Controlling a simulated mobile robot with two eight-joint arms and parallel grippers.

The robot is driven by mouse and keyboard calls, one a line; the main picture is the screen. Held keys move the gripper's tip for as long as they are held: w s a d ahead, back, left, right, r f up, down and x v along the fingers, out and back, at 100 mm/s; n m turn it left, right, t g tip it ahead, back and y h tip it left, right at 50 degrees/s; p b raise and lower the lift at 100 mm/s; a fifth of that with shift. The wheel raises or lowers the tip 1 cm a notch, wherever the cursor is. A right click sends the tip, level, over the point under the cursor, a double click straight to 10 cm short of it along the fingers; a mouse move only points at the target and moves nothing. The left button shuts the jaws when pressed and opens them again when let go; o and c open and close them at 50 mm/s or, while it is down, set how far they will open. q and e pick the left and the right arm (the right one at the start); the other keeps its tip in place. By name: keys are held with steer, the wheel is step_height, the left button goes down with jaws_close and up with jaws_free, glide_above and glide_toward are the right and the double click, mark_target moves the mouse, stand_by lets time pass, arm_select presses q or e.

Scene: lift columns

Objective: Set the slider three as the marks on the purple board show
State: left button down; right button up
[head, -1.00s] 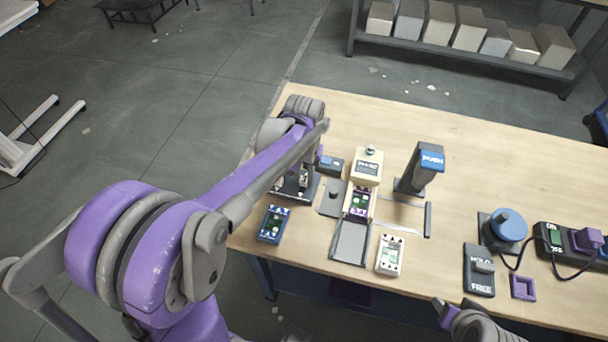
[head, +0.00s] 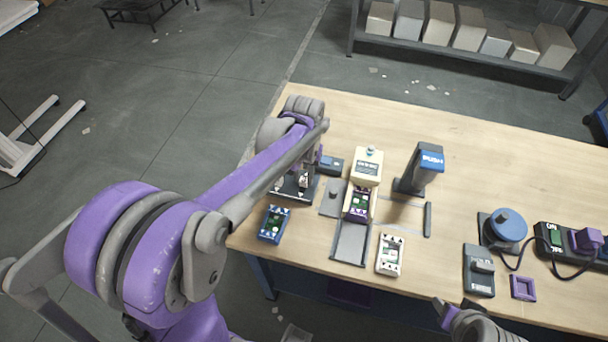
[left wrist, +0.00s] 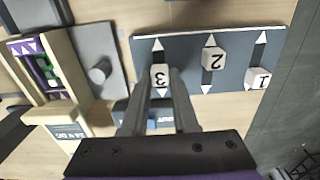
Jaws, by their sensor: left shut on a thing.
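The dark slider panel (left wrist: 185,60) holds three white numbered blocks in slots with white arrow tips at their ends. Slider three (left wrist: 160,74) sits between the fingers of my left gripper (left wrist: 160,88), which is shut on it. Slider two (left wrist: 214,58) and slider one (left wrist: 258,78) stand free beside it. In the head view my left gripper (head: 302,183) is over the panel, partly hidden by its arm. The purple board (head: 358,203), with white triangles and green parts, sits in a cream holder; it also shows in the left wrist view (left wrist: 28,47). My right gripper (head: 452,312) shows only partly at the bottom edge.
A blue board (head: 274,224) and a white board (head: 390,255) lie near the table's front edge. A PUSH lever (head: 420,170) stands right of the cream holder. A blue knob (head: 507,226) and a switch box (head: 560,247) are farther right. The table's back is clear.

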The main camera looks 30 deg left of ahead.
mark_target(302, 191)
stand_by(0.4)
arm_select(q)
steer(key=shift+s+d, duration=0.25)
steer(key=shift+s, duration=0.75)
steer(key=c, duration=0.7)
jaws_free()
steer(key=shift+s, duration=0.1)
steer(key=shift+r, duration=0.2)
step_height(302, 191, up, 10)
steer(key=shift+r+p, duration=0.2)
steer(key=shift+p, duration=0.1)
